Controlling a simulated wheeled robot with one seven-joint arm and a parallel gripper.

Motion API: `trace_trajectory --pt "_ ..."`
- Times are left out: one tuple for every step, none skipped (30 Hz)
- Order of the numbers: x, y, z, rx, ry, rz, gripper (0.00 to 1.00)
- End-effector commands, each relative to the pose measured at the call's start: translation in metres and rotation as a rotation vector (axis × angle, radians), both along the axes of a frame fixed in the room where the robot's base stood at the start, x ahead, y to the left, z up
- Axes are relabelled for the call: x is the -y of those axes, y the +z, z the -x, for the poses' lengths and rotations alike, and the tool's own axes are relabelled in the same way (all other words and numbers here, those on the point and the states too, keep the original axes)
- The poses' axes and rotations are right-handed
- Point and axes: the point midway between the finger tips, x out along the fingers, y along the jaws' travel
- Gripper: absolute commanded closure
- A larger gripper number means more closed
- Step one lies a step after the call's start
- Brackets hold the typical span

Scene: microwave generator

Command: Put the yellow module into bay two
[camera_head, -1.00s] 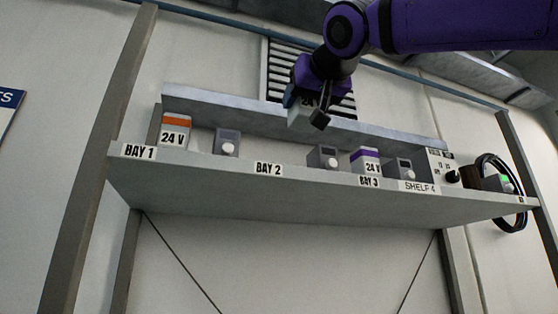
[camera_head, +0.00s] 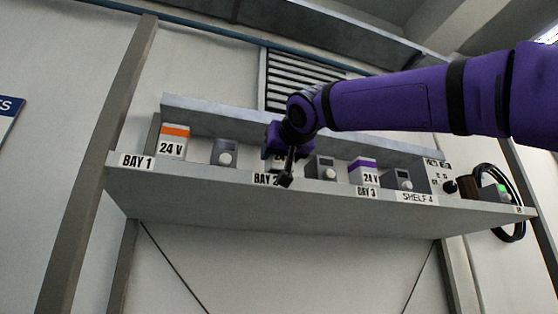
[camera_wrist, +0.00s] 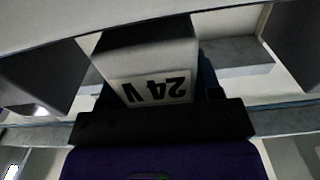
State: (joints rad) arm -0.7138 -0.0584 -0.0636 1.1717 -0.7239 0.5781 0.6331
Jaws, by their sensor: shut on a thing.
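My gripper (camera_head: 285,178) is shut on a pale grey module marked 24 V, over the shelf just behind the BAY 2 label (camera_head: 262,179). In the head view the module is mostly hidden by my gripper. In the wrist view the held module (camera_wrist: 150,55) shows its pale face with the 24 V print upside down. No yellow shows on it; its coloured part cannot be made out. Whether its base touches the shelf cannot be told. My gripper partly covers the BAY 2 label.
On the shelf (camera_head: 200,188), grey knobbed units stand left (camera_head: 225,152) and right (camera_head: 321,168) of my gripper. An orange-striped module (camera_head: 173,143) stands at BAY 1 and a purple-striped module (camera_head: 363,172) at BAY 3. A back ledge (camera_head: 215,115) runs behind. A black cable (camera_head: 518,190) hangs far right.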

Motion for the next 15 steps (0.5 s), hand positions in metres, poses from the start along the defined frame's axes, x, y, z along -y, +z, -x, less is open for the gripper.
trace_trajectory --pt "0.000 -0.006 0.000 -0.002 0.000 0.003 0.72" --pt "0.000 -0.009 0.000 -0.002 0.000 0.002 0.72" --pt "0.000 -0.012 0.000 -0.001 0.000 0.001 0.72" --pt "0.000 -0.014 0.000 -0.001 0.001 0.001 0.72" --pt "0.000 -0.015 0.000 -0.001 0.001 0.001 0.72" --pt "0.000 -0.017 0.000 -0.001 0.000 0.000 0.72" --pt "0.000 -0.017 0.000 0.000 0.000 0.000 0.72" --pt "0.000 -0.017 0.000 0.000 0.000 0.000 0.72" --pt "0.000 -0.018 0.000 0.000 0.000 0.000 0.72" --pt "0.000 -0.017 0.000 0.000 0.000 0.000 0.72" --pt "0.000 -0.017 0.000 0.000 0.000 0.000 0.72" --pt "0.000 -0.017 0.000 0.000 0.000 0.000 0.72" --pt "0.000 -0.017 0.000 0.000 0.000 0.000 0.72" --pt "0.000 -0.017 0.000 0.000 0.000 0.000 0.72" --pt "0.000 -0.018 0.000 -0.001 0.000 0.000 0.72"
